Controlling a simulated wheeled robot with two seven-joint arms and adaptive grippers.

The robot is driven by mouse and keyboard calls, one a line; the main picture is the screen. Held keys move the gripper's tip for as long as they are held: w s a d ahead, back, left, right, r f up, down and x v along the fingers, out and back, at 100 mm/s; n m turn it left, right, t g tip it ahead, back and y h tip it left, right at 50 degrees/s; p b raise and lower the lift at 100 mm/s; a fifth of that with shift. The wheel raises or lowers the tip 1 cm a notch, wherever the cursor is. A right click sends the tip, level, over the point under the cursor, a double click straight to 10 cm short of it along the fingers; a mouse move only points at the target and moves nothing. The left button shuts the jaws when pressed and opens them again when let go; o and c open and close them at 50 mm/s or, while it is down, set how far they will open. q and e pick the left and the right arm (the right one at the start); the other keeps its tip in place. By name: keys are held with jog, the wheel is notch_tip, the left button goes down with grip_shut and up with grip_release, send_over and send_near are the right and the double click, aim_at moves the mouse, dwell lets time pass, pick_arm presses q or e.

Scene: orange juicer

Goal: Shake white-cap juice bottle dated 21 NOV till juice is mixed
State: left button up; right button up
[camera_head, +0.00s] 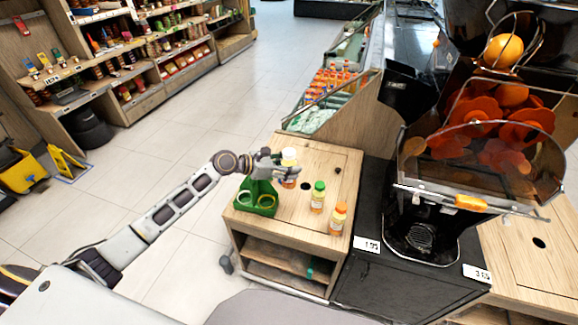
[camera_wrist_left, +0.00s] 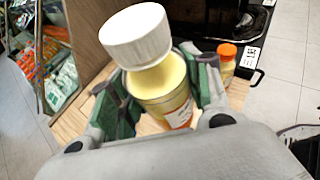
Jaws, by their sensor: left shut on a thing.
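The white-cap juice bottle (camera_head: 289,155) is held by my left gripper (camera_head: 283,170) above the small wooden cabinet. In the left wrist view the bottle (camera_wrist_left: 165,92) has a wide white cap and pale yellow juice, turning orange-red lower down. The green-padded fingers close on both sides of its body. The bottle leans in that view. The date on its label cannot be read. My right gripper is not in view.
A green-cap bottle (camera_head: 318,196) and an orange-cap bottle (camera_head: 338,218) stand on the wooden cabinet top (camera_head: 317,156). A green holder (camera_head: 255,198) with rings sits at its left edge. The orange juicer (camera_head: 430,235) stands to the right on a dark counter.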

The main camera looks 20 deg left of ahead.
pick_arm(q)
jog(key=shift+f, duration=1.65)
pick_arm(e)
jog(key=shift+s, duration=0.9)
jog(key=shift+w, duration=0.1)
